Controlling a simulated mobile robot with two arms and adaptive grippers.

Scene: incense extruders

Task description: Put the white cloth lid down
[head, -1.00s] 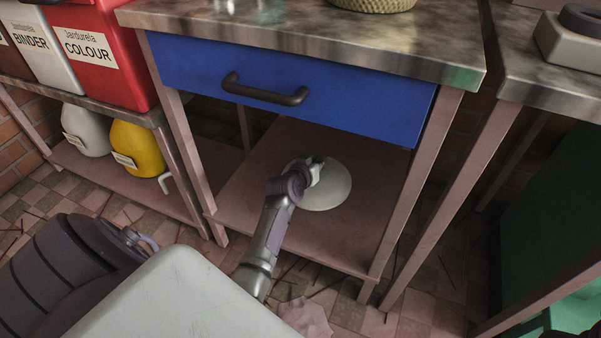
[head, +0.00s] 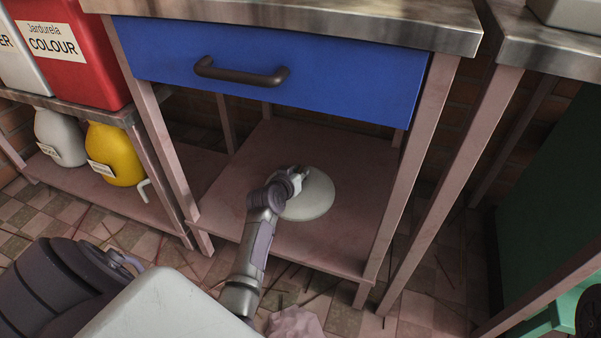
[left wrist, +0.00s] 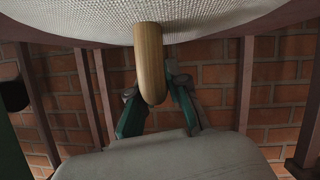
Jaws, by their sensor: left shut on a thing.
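The white cloth lid (head: 312,200) is a pale round disc over the pink lower shelf (head: 345,235), under the blue drawer. My left gripper (head: 297,176) is at the lid, shut on this handle. Its fingers also show on both sides of the handle in the left wrist view (left wrist: 152,88). I cannot tell whether the lid touches the shelf. My right gripper is not in view.
The blue drawer (head: 330,88) with its dark handle (head: 242,72) is above the shelf. Table legs (head: 415,165) bound the opening. A yellow jar (head: 115,152) and a white jar (head: 60,138) stand on a low shelf at left. Bare shelf lies right of the lid.

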